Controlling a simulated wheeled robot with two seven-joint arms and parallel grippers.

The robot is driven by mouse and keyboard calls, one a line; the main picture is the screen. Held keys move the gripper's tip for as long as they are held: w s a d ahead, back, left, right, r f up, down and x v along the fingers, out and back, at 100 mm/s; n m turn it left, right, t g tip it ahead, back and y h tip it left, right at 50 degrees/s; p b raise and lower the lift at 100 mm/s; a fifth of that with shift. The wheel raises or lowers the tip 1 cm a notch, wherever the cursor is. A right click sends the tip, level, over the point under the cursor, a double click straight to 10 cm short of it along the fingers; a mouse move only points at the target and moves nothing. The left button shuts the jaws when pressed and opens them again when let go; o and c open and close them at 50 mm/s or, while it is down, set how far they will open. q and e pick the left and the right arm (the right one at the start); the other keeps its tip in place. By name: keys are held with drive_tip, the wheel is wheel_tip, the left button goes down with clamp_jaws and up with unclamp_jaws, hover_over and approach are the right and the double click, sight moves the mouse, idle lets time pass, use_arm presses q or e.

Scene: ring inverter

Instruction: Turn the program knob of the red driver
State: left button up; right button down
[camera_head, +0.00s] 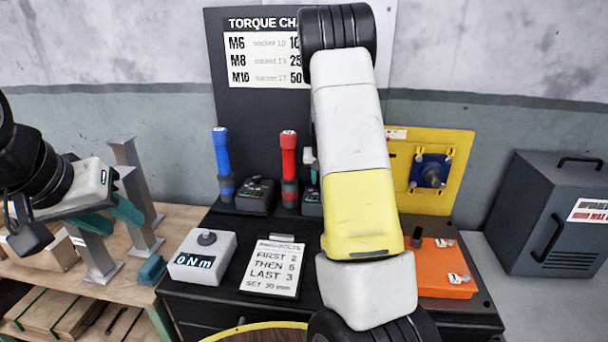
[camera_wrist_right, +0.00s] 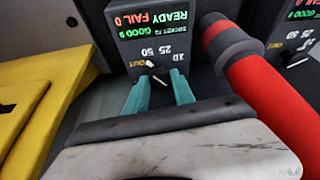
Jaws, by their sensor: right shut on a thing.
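The red driver (camera_head: 289,158) stands upright on the black bench; it also shows in the right wrist view (camera_wrist_right: 275,105). Its control box (camera_head: 312,203) is mostly hidden by my right arm in the head view. In the right wrist view the box (camera_wrist_right: 125,40) appears upside down, with lit READY, GOOD and FAIL text. Its program knob (camera_wrist_right: 157,76) has a white pointer, among marks OUT, 10, 25 and 50. My right gripper (camera_wrist_right: 160,88) has its teal fingers on either side of the knob and is shut on it. My left gripper (camera_head: 118,218) is open and empty at the left.
The blue driver (camera_head: 222,160) and its box (camera_head: 255,195) stand left of the red driver. A torque meter (camera_head: 203,257) reading 0 Nm and a note card (camera_head: 272,270) lie in front. A yellow panel (camera_head: 455,170) and orange block (camera_head: 440,272) are right of my arm.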

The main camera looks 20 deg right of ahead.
drive_tip(key=shift+a+m+g+h, duration=0.1)
drive_tip(key=shift+m+g+h, duration=0.25)
drive_tip(key=shift+m, duration=0.75)
drive_tip(key=shift+a+m+g+h, duration=0.15)
drive_tip(key=shift+m+h, duration=0.3)
drive_tip(key=shift+m, duration=0.65)
drive_tip(key=c, duration=1.1)
unclamp_jaws()
drive_tip(key=shift+o, duration=0.2)
drive_tip(key=shift+r, duration=0.1)
drive_tip(key=v, duration=0.7)
drive_tip(key=shift+r, duration=0.3)
